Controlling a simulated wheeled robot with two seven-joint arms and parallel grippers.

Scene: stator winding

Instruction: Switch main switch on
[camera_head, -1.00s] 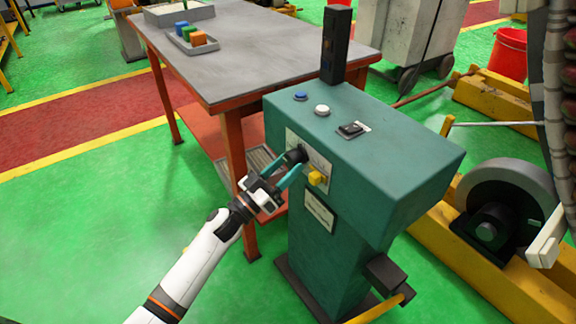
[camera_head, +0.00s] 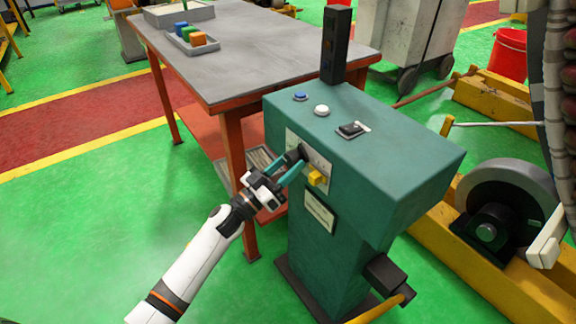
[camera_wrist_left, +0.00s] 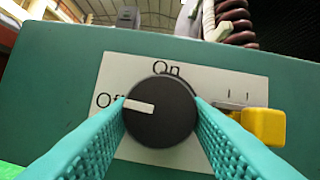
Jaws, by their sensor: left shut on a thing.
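The main switch is a round black knob (camera_wrist_left: 160,112) on a white plate (camera_wrist_left: 110,72) marked "Off" at left and "On" at top. Its white pointer bar points left, at "Off". The knob also shows in the head view (camera_head: 297,152) on the front of the green control box (camera_head: 345,180). My left gripper (camera_head: 290,166) is shut on the knob, one teal finger on each side of it, as the left wrist view (camera_wrist_left: 160,125) shows. My right gripper is not in view.
A yellow lever (camera_wrist_left: 264,127) sits just right of the knob. The box top has a blue button (camera_head: 300,96), a white button (camera_head: 321,110) and a black rocker switch (camera_head: 351,130). A grey-topped table (camera_head: 250,50) stands behind the box.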

